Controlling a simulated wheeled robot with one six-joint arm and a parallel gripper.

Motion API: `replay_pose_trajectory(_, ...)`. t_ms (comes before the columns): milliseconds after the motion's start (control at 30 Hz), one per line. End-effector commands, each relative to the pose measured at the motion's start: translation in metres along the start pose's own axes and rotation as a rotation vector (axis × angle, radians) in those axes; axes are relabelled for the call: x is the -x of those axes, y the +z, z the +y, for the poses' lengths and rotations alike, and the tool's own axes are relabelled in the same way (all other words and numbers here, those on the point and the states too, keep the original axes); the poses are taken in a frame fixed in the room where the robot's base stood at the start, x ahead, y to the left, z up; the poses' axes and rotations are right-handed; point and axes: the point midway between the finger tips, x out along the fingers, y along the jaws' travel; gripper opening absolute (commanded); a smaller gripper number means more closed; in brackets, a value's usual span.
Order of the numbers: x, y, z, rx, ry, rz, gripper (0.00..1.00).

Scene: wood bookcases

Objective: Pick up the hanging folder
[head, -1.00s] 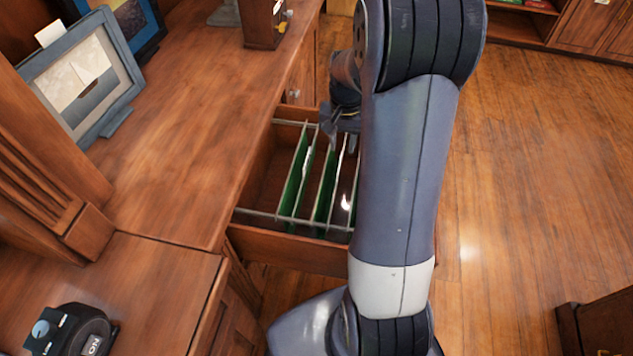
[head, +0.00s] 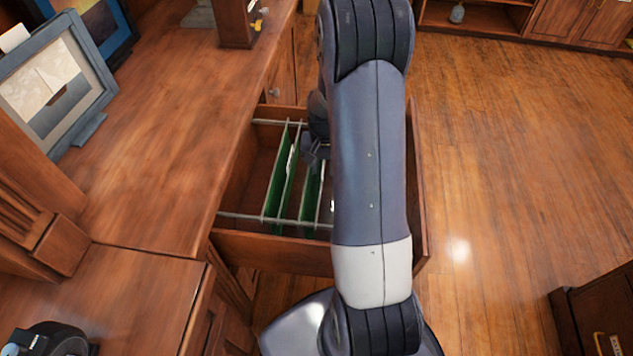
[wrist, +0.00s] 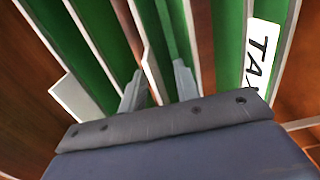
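Green hanging folders with pale edges hang in the open drawer; one (head: 282,180) shows at left in the head view and another (head: 309,190) beside it. My arm hides the drawer's right part. My gripper (wrist: 158,88) is over the folders in the wrist view, its two grey fingers apart. A pale folder edge (wrist: 150,68) and green folder surface show between and behind the fingers. I cannot tell whether they touch. A white tab with black lettering (wrist: 261,55) is on a folder to the right; a blank white tab (wrist: 75,100) is at left.
The wooden drawer (head: 275,252) sticks out from the desk (head: 160,130), with metal rails across it. Framed pictures (head: 50,85) stand on the desk at left. A dark telephone-like object (head: 45,340) is at bottom left.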

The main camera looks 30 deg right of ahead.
Motion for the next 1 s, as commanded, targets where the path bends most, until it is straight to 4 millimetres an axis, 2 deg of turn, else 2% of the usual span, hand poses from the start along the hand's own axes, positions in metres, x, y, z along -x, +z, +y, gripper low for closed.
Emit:
replay_pose_trajectory(233,-0.0013,-0.0001,0.0001,0.000,0.000,0.001,0.30)
replay_pose_trajectory(600,-0.0011,-0.0001,0.0001,0.000,0.000,0.000,0.00)
replay_pose_trajectory(1000,-0.0016,0.0001,0.0001,0.000,0.000,0.000,0.00)
